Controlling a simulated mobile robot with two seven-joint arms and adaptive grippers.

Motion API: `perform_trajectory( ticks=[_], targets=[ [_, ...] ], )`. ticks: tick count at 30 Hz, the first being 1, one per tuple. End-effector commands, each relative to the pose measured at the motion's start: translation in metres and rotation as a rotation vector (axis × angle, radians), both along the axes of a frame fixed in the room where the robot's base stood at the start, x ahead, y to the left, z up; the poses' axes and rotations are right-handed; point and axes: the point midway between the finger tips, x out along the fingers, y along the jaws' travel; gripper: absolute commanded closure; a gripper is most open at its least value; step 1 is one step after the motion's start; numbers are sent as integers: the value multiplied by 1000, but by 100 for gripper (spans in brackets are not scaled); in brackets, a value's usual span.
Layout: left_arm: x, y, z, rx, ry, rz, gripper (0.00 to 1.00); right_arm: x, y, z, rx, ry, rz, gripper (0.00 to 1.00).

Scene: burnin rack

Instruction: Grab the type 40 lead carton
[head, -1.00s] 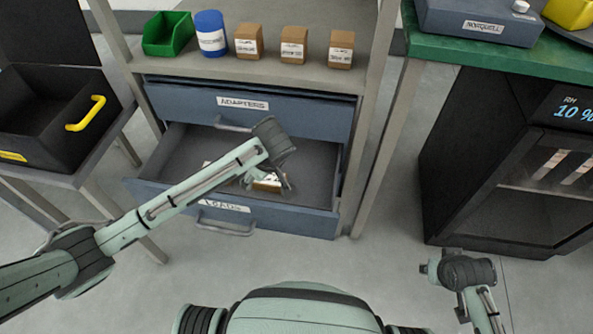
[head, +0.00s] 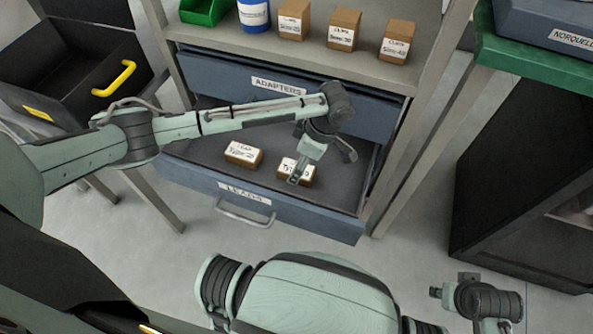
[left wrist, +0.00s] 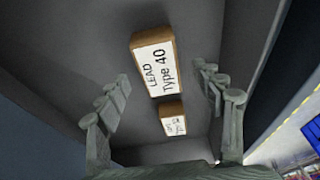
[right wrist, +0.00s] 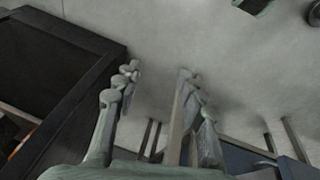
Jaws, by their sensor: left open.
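The type 40 lead carton (left wrist: 152,63) is a small brown box with a white label reading "LEAD Type 40". It lies in the open drawer, and in the head view the right-hand carton (head: 308,172) is partly hidden by my left gripper (head: 322,168). In the left wrist view the open fingers of my left gripper (left wrist: 162,78) stand on either side of it, with no visible contact. A second lead carton (head: 243,153) lies to its left and shows smaller in the left wrist view (left wrist: 172,118). My right gripper (right wrist: 158,72) is open and empty, away from the drawer.
The open drawer's front (head: 225,190) is labelled "LEADS". The adapters drawer (head: 240,78) sits above it, under a shelf (head: 330,63) with a green bin (head: 205,10), a blue jar (head: 254,14) and several brown boxes. A black case (head: 70,70) stands left.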

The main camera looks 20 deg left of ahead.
Motion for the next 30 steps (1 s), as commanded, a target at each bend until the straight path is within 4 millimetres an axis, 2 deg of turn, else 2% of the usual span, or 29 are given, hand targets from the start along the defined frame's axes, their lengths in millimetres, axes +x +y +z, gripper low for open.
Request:
perform_trajectory(
  ticks=[3,6,30],
  targets=[
    [0,5,-17,0,0,1,33,-1,0,5,-4,-2,-1,60],
    [0,7,-23,0,-1,1,33,-1,0,8,-5,-3,-1,60],
    [0,6,-26,-2,0,0,33,0,0,15,-5,-3,0,60]
  ],
)
